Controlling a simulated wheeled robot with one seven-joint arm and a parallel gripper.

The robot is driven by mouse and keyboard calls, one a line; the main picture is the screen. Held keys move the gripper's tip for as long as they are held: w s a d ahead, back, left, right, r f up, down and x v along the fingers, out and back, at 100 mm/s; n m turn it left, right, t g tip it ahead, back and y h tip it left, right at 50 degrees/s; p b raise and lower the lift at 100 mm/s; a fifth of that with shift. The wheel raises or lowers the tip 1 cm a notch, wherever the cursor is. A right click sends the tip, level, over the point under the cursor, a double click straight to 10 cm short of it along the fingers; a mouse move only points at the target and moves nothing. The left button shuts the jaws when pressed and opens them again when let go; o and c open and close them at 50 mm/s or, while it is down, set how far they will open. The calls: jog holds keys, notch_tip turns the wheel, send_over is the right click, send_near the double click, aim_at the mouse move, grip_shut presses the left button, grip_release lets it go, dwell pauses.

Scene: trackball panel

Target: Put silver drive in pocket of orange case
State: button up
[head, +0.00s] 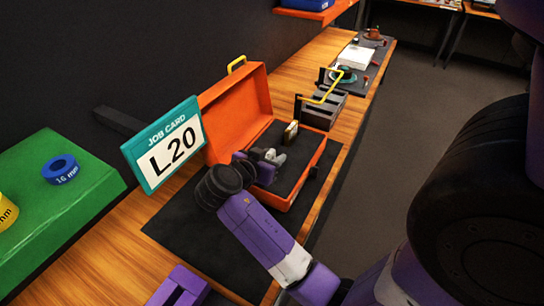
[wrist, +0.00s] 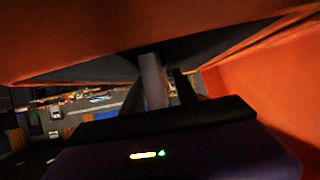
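The orange case (head: 312,168) lies open on a dark mat, its lid (head: 235,110) raised at the left and its inside lined dark grey. A small upright block (head: 290,132), pale with a yellowish edge, stands in the lining toward the far end; I cannot tell whether it is the silver drive. My gripper (head: 268,156) is low over or inside the case, on the near side of that block and apart from it. Light grey pieces show at its tip; whether these are fingers or a held thing is unclear. In the wrist view a grey bar (wrist: 152,80) and a dark bar stand close together against orange walls.
A job card reading L20 (head: 168,145) stands left of the case. A green block (head: 85,195) with a blue ring (head: 60,169) is at the left. A grey slotted rack (head: 322,108) with a yellow handle stands beyond the case. A purple piece (head: 180,287) lies at the front.

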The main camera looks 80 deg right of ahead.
jog(key=b+v, duration=0.2)
jog(key=v, duration=1)
dwell(0.3)
